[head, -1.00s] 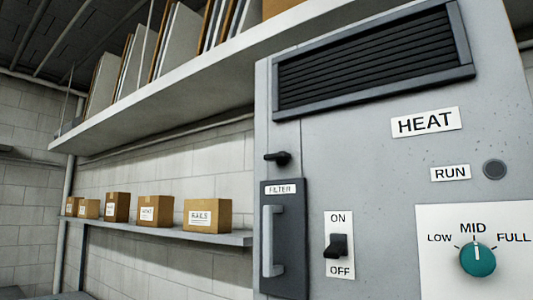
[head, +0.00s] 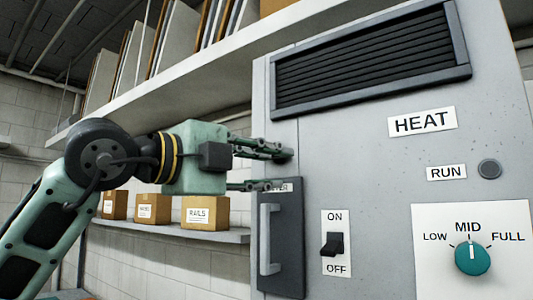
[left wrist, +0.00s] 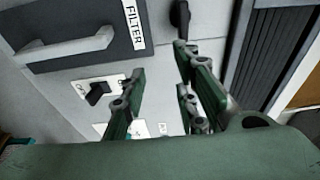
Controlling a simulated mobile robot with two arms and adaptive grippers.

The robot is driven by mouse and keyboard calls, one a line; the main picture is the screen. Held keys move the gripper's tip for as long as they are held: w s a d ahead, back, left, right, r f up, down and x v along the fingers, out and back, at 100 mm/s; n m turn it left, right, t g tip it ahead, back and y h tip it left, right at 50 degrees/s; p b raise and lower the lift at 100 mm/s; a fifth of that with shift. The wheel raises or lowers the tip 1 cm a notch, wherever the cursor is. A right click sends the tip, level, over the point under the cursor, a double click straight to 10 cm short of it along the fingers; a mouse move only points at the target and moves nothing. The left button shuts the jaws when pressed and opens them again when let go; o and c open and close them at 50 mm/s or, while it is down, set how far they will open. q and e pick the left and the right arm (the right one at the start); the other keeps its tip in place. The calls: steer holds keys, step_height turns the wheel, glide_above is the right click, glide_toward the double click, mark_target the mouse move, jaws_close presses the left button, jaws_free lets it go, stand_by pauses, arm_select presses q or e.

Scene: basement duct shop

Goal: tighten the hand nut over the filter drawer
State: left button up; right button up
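The hand nut, a small black knob, shows in the left wrist view (left wrist: 180,15) just beyond the tip of one finger. In the head view it is hidden behind my upper finger. The dark filter drawer (head: 290,235) with its FILTER label and grey upright handle (head: 267,239) is set in the grey cabinet just below. My left gripper (head: 287,171) is at the cabinet front, its fingers spread apart and nothing held between them. One finger is level with the nut and the other is over the drawer's label. I cannot tell whether a finger touches the nut. My right gripper is not in view.
On the grey cabinet (head: 375,180) are an ON/OFF switch (head: 332,244), a teal dial (head: 472,258) pointing near MID, a RUN button (head: 489,169) and a vent (head: 370,62). A shelf with boxes (head: 206,213) runs behind my left arm.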

arm_select(q)
steer(key=a+r+n+t+y, duration=0.2)
steer(key=a+r+n+y, duration=0.1)
steer(key=a+r, duration=0.15)
steer(key=p+x, duration=0.1)
steer(key=x, duration=0.1)
steer(key=p+x, duration=0.2)
steer(key=x, duration=0.1)
steer(key=p+x, duration=0.1)
steer(key=x, duration=0.1)
steer(key=shift+w+d+f+p, duration=0.15)
steer(key=shift+w+f+p, duration=0.1)
steer(key=shift+p, duration=0.1)
steer(key=shift+f, duration=0.1)
jaws_close()
